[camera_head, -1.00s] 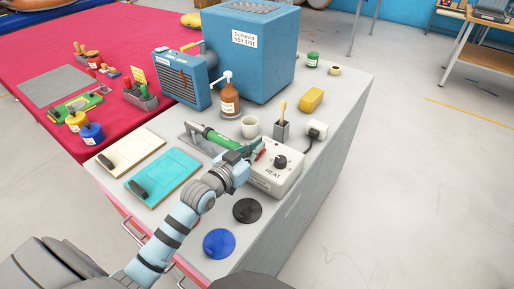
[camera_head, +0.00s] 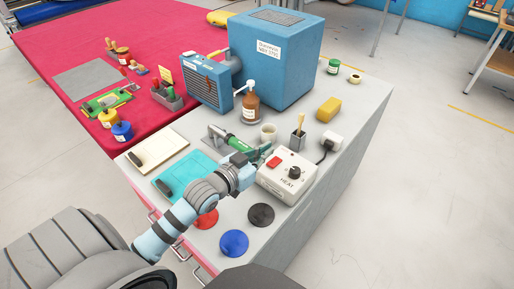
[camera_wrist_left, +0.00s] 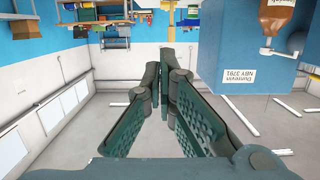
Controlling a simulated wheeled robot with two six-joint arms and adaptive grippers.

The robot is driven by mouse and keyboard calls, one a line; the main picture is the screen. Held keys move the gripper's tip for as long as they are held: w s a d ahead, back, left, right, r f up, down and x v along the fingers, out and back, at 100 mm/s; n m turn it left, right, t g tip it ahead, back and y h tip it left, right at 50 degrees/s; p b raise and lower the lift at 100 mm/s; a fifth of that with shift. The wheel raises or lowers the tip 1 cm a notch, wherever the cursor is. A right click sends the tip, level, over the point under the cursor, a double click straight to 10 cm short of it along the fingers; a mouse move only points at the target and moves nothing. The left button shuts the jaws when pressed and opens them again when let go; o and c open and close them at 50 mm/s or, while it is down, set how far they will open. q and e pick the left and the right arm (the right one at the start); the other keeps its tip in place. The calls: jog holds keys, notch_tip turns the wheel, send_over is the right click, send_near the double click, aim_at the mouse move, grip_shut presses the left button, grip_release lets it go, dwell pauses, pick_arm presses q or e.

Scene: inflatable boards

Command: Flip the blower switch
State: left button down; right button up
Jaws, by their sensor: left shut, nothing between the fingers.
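A white control box (camera_head: 287,177) marked HEAT sits on the grey bench top, with a black knob (camera_head: 294,172) and a red switch (camera_head: 274,162) on its top. A green-handled hot-air tool (camera_head: 236,144) lies in a metal stand behind my left gripper. My left gripper (camera_head: 258,153) is shut and empty, just left of the box, beside the red switch and apparently clear of it. In the left wrist view its dark green fingers (camera_wrist_left: 165,62) meet at the tips; the box is not seen there. My right gripper is not in view.
A blue machine (camera_head: 280,65), a brown pump bottle (camera_head: 251,105), a white mug (camera_head: 268,133), a brush pot (camera_head: 297,142) and a plug (camera_head: 332,141) stand behind. Red (camera_head: 206,219), blue (camera_head: 234,243) and black (camera_head: 261,215) discs lie in front. Boards lie to the left.

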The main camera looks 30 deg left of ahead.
pick_arm(q)
jog(key=v, duration=0.2)
jog(key=p+v, duration=0.1)
jog(key=v, duration=0.1)
jog(key=shift+s+r, duration=0.1)
jog(key=shift+r, duration=0.35)
